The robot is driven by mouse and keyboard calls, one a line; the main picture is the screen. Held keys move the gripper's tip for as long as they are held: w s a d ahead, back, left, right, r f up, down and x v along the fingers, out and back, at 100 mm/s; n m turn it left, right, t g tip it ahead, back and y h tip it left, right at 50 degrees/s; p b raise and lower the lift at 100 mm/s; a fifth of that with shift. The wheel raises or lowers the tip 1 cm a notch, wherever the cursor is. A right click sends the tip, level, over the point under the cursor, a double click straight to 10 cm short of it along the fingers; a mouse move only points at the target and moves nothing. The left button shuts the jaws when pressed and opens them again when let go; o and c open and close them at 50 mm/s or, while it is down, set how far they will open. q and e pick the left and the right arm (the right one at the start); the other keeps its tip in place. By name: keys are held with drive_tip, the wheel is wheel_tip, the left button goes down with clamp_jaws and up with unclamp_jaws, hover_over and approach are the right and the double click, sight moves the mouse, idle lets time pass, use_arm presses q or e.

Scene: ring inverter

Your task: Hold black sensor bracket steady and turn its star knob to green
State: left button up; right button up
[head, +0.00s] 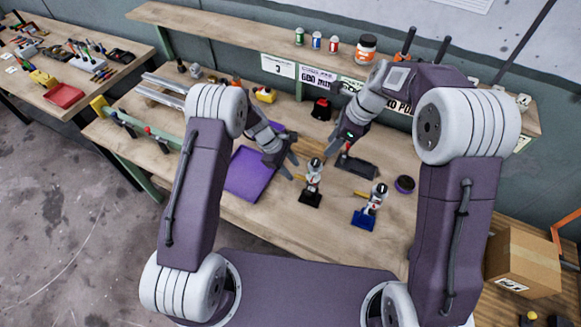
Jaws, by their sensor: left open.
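The black sensor bracket (311,199) stands upright on the bench, a black base under a pale grey and dark upper part. Its star knob and any green mark are too small to make out. My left gripper (293,169) is open and empty, just left of the bracket's upper part; I cannot tell whether it touches. My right gripper (332,152) is above and slightly right of the bracket, apart from it in the picture. Its fingers are too small to tell open from shut.
A similar device on a blue base (363,219) stands to the right, near a dark round item (404,184). A black tray-like block (356,167) lies behind. A purple tray (247,176) is at the left. Bare bench (270,215) shows in front.

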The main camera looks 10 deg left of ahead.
sight(312, 184)
use_arm(q)
drive_tip(key=x, duration=0.9)
clamp_jaws()
idle(1.2)
